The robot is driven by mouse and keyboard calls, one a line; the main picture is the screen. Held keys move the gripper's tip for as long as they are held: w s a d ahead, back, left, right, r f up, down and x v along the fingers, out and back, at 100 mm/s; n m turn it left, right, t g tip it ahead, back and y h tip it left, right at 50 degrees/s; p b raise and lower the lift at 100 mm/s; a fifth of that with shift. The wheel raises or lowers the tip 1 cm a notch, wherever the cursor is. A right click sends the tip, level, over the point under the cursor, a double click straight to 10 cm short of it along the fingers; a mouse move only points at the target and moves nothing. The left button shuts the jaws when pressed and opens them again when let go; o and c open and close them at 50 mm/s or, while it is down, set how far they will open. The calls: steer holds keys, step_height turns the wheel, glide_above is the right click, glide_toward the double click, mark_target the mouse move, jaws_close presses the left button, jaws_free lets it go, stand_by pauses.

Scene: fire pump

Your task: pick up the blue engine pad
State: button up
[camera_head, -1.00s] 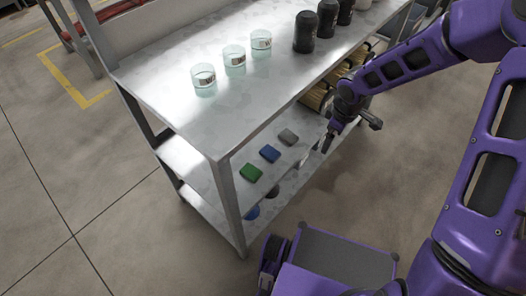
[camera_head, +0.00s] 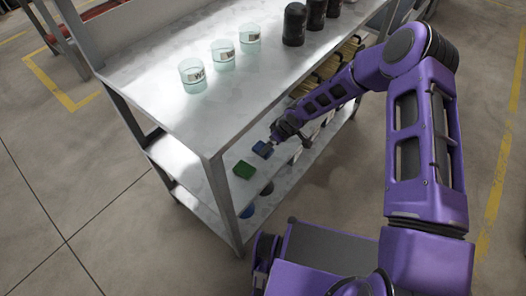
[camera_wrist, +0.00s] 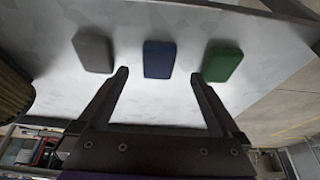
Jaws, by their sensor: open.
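The blue engine pad (camera_head: 263,149) lies on the middle shelf of the metal rack. It also shows in the wrist view (camera_wrist: 159,59), between a grey pad (camera_wrist: 94,53) on the left and a green pad (camera_wrist: 222,64) on the right. My gripper (camera_wrist: 159,76) is open and empty. Its two fingers point toward the blue pad, which appears between and just beyond the fingertips, with no contact visible. In the head view my gripper (camera_head: 276,134) is at the shelf, right by the blue pad, and the grey pad is hidden behind it.
The green pad (camera_head: 243,169) sits close beside the blue one. The rack's top shelf (camera_head: 170,105), above the pads, holds several glass jars (camera_head: 222,54) and dark bottles (camera_head: 294,24). A rack post (camera_head: 221,200) stands at the near corner. Brushes (camera_wrist: 14,92) are at the wrist view's left.

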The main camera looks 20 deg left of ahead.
mark_target(262, 147)
steer(key=shift+w+a+r+b+x, duration=0.1)
steer(key=shift+a+b+x, duration=0.05)
steer(key=shift+x, duration=0.95)
steer(key=shift+w+a+r+b+x, duration=0.1)
steer(key=shift+b+x, duration=0.1)
steer(key=shift+x, duration=0.95)
steer(key=shift+w+a+b+x, duration=0.1)
steer(key=shift+a+b+x, duration=0.05)
steer(key=shift+x, duration=0.95)
steer(key=c, duration=1.5)
steer(key=shift+r, duration=0.15)
steer(key=shift+r, duration=0.65)
step_height(262, 147, up, 2)
steer(key=shift+r+p, duration=0.15)
steer(key=shift+p, duration=0.2)
steer(key=s+d, duration=0.2)
steer(key=d, duration=0.3)
steer(key=s+d, duration=0.2)
steer(key=d, duration=0.4)
steer(key=s+d+p, duration=0.1)
steer(key=s+d, duration=0.2)
steer(key=d, duration=0.2)
steer(key=shift+d, duration=0.3)
